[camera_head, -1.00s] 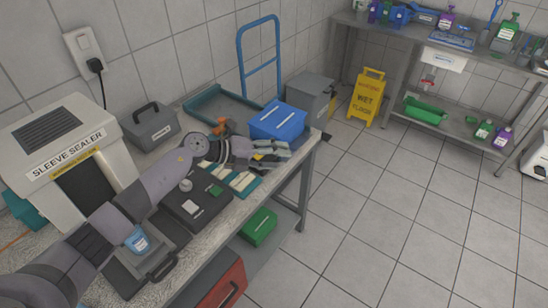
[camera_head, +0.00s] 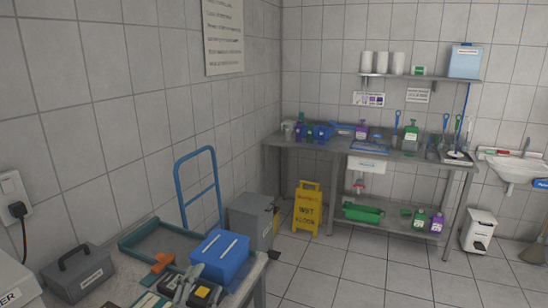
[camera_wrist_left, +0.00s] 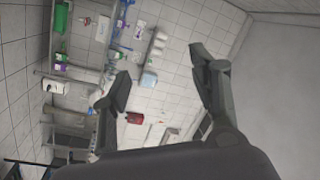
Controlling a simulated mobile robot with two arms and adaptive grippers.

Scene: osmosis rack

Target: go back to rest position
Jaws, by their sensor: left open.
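My left gripper (camera_wrist_left: 158,82) shows in the left wrist view with its two dark fingers spread wide and nothing between them. Beyond the fingers, that view shows the tiled room turned on its side. In the head view, grey elongated parts and a yellow-marked dark item (camera_head: 203,291) crowd the bottom edge, in front of the blue box (camera_head: 220,258). I cannot tell there which parts are my gripper and which are tools on the bench. My left arm's links are out of the head view. My right gripper is not in view.
The near bench holds a grey toolbox (camera_head: 77,272) and a teal tray (camera_head: 160,240). A blue trolley handle (camera_head: 198,190), a grey bin (camera_head: 252,220) and a yellow wet-floor sign (camera_head: 306,208) stand beyond. A loaded metal table (camera_head: 300,146) lines the back wall. The floor at right is open.

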